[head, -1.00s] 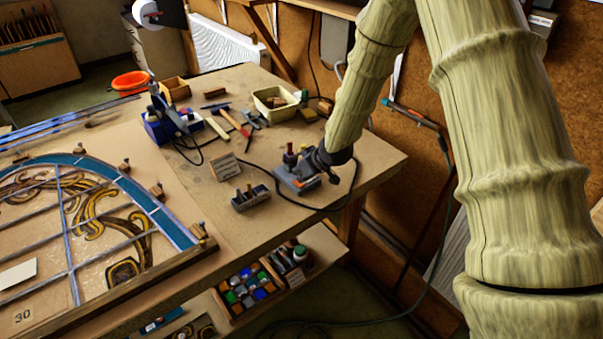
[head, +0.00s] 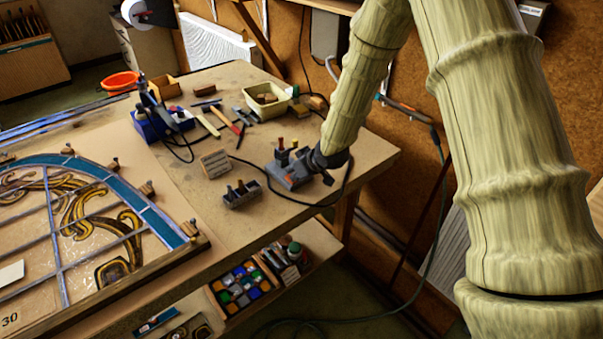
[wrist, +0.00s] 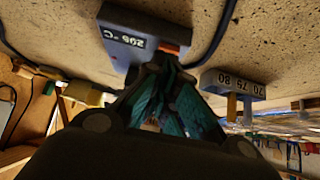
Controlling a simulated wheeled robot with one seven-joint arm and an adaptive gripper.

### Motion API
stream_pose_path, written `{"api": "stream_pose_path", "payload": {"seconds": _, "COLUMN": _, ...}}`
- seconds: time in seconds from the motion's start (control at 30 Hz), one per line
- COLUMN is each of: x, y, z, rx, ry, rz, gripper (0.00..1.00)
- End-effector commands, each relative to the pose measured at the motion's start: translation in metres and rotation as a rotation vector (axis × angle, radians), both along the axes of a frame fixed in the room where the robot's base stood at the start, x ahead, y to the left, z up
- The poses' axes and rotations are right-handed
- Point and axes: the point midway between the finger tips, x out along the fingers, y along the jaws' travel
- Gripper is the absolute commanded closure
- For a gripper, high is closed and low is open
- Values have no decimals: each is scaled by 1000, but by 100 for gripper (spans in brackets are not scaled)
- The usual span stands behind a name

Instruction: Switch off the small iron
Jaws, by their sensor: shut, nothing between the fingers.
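A grey control unit (head: 288,174) stands near the right end of the bench, with dark and red-tipped upright parts on it. In the wrist view the unit (wrist: 140,38) appears upside down, with a "205 °C" display (wrist: 124,38) and an orange-red switch-like part (wrist: 172,48). My gripper (head: 318,163) is right at this unit; in the wrist view my gripper (wrist: 160,68) is shut and empty, its fingertips beside the orange-red part. I cannot tell if they touch. A blue station (head: 162,124) with an iron in its holder stands farther back left. Which iron is the small one is not clear.
A grey bit block (head: 241,194), marked "70 75 80" in the wrist view, stands close by. A wooden block (head: 215,164), a hammer (head: 229,122) and a cream tray (head: 267,103) lie behind. A dark cable loops around the unit. The leaded panel (head: 75,225) fills the left.

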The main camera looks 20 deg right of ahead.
Motion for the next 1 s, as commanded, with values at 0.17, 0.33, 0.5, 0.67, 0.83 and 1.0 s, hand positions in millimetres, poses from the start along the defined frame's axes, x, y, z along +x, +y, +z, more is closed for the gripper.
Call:
{"api": "stream_pose_path", "payload": {"seconds": 0.17, "x": 1, "y": 0, "z": 1, "rx": 0, "ry": 0, "rz": 0, "gripper": 100}}
{"api": "stream_pose_path", "payload": {"seconds": 0.33, "x": 5, "y": 2, "z": 3, "rx": 0, "ry": 0, "rz": 0, "gripper": 100}}
{"api": "stream_pose_path", "payload": {"seconds": 0.5, "x": 11, "y": 4, "z": 4, "rx": -1, "ry": 0, "rz": -1, "gripper": 100}}
{"api": "stream_pose_path", "payload": {"seconds": 0.67, "x": 14, "y": 6, "z": 5, "rx": -1, "ry": 1, "rz": -1, "gripper": 100}}
{"api": "stream_pose_path", "payload": {"seconds": 0.83, "x": 14, "y": 6, "z": 4, "rx": -1, "ry": 1, "rz": -1, "gripper": 100}}
{"api": "stream_pose_path", "payload": {"seconds": 1.0, "x": 14, "y": 6, "z": 6, "rx": -1, "ry": 1, "rz": -1, "gripper": 100}}
